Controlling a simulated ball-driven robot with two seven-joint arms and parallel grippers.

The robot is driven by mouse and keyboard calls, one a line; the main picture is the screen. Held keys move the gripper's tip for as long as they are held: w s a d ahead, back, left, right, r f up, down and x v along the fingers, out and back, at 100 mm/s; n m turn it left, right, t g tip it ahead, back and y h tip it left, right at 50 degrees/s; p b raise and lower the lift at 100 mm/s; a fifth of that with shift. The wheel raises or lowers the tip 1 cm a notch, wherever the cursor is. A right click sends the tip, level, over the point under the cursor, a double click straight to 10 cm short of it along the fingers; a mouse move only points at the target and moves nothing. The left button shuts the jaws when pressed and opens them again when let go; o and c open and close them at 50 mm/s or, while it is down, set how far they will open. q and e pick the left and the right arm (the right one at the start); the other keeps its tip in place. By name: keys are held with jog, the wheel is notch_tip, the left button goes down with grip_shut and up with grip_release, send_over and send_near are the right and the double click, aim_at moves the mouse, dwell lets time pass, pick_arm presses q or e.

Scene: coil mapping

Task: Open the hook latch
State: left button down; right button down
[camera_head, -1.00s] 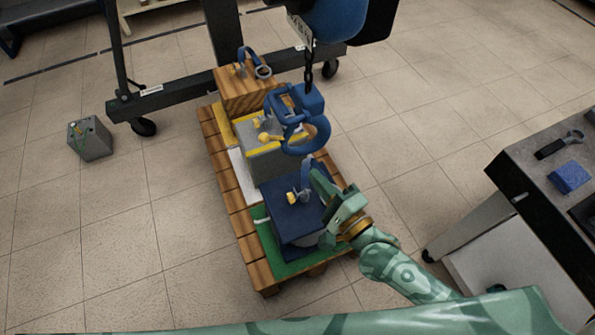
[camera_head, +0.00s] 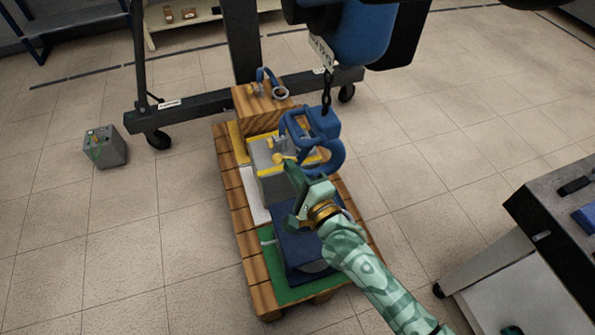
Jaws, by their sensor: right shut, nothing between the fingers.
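A blue hook (camera_head: 334,160) hangs from a dark chain (camera_head: 326,92) below a blue hoist body (camera_head: 356,32). The hook's upper block and latch frame (camera_head: 296,126) are blue, and the latch's exact state is too small to tell. My right gripper (camera_head: 292,170) is shut and empty. Its fingertips appear just below and left of the hook, close to the grey box; I cannot tell whether they touch anything. The right hand covers part of the dark blue box (camera_head: 290,250) on the pallet. My left gripper is not in view.
A wooden pallet (camera_head: 238,212) carries a wooden block (camera_head: 252,118), a grey box with yellow trim (camera_head: 268,188) and a green mat (camera_head: 276,290). Black hoist legs (camera_head: 190,108) stand behind. A grey box (camera_head: 106,148) is at left, a workbench (camera_head: 530,205) at right.

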jog(key=shift+s+a+r+m, duration=0.1)
jog(key=shift+a+r+m, duration=0.25)
jog(key=shift+m, duration=0.45)
jog(key=shift+r+m+p, duration=0.3)
jog(key=shift+m+p, duration=0.05)
jog(key=shift+m, duration=0.05)
jog(key=shift+s+a+r+m+t+h+p, duration=0.1)
jog(key=shift+r+m+t+h+p, duration=0.25)
jog(key=shift+r+m, duration=0.9)
jog(key=shift+w+a+r+m+t+h, duration=0.1)
jog(key=shift+r+m+t, duration=0.45)
jog(key=shift+m, duration=1.25)
jog(key=shift+s+a+r+m+t+h+p, duration=0.1)
jog(key=shift+r+m+t+h+p, duration=0.15)
jog(key=shift+r+m, duration=1)
jog(key=shift+f+m, duration=0.3)
jog(key=shift+m, duration=0.1)
